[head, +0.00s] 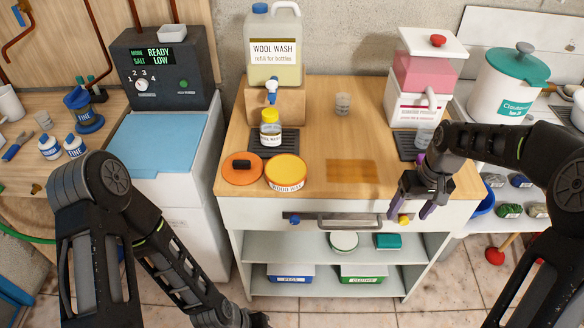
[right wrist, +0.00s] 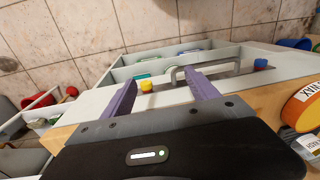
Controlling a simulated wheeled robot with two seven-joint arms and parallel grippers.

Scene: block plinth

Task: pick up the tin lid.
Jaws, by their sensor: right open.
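An orange round lid (head: 236,173) with a black knob lies flat on the left of the wooden worktop. Right beside it stands the wood wax tin (head: 286,186), with a yellow-orange round top; the tin also shows at the right edge of the right wrist view (right wrist: 306,100). My right gripper (head: 410,214) is open and empty, with purple fingers pointing down at the worktop's front right edge, well right of the lid. In the right wrist view my right gripper (right wrist: 163,82) has a yellow knob between its fingers, apart from them. My left arm reaches the bottom edge; its gripper is out of view.
A small yellow-lidded jar (head: 270,133) stands on a dark mat behind the tin. A wool wash jug (head: 274,55) stands at the back. A darker patch (head: 351,171) marks the clear middle worktop. A drawer handle (head: 340,222) sticks out in front.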

